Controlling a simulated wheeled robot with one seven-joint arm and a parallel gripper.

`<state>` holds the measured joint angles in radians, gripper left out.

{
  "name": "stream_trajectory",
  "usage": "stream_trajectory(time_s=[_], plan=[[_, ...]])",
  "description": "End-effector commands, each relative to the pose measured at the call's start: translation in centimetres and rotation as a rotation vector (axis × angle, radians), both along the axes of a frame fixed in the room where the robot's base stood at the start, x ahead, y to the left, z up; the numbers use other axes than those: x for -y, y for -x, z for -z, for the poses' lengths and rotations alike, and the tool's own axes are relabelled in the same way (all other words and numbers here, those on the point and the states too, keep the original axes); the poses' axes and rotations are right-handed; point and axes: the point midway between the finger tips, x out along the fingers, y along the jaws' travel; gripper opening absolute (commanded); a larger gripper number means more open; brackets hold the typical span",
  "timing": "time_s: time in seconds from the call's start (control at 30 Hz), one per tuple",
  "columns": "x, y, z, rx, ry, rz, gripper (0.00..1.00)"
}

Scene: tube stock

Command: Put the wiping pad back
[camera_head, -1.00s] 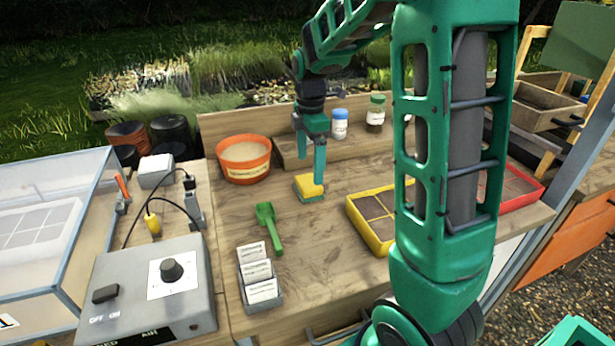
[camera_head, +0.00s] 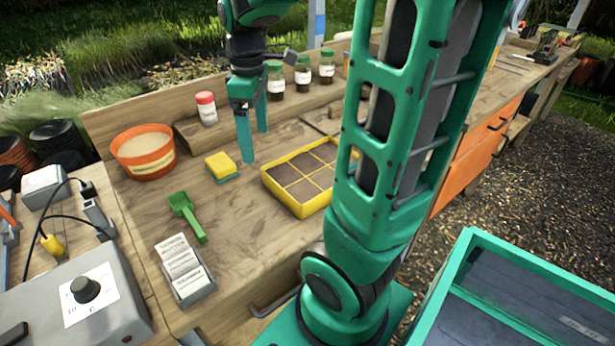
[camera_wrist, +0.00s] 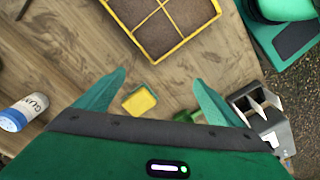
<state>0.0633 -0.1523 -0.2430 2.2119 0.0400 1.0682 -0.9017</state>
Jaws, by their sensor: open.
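The wiping pad (camera_head: 221,166), yellow on one layer and green on the other, lies flat on the wooden bench, right of the orange tub. My gripper (camera_head: 254,147) is open and empty, to the right of the pad in the head view and apart from it. In the wrist view the pad (camera_wrist: 139,101) shows between my spread fingers (camera_wrist: 159,77), nearer the left one, some way below them. Nothing is held.
The orange tub (camera_head: 144,152) stands left of the pad, a green scoop (camera_head: 187,216) in front. A yellow divided tray (camera_head: 301,178) is to the right. A red-capped shaker (camera_head: 206,108) and several jars (camera_head: 303,74) stand behind. A label holder (camera_head: 184,270) is nearer.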

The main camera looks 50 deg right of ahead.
Motion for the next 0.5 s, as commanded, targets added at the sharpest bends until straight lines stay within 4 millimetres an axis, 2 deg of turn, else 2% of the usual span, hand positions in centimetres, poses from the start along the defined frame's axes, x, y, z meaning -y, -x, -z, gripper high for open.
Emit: stream_trajectory(time_s=[0.03, 0.1, 0.3, 0.5], plan=[[0.2, 2.0, 0.1, 0.002, -0.001, 0.111, 0.88], [0.4, 4.6, 0.4, -0.002, -0.002, 0.272, 0.88], [0.3, 11.5, 1.9, -0.01, -0.001, 0.713, 0.88], [0.0, 16.0, 3.4, -0.016, 0.004, 1.019, 0.88]])
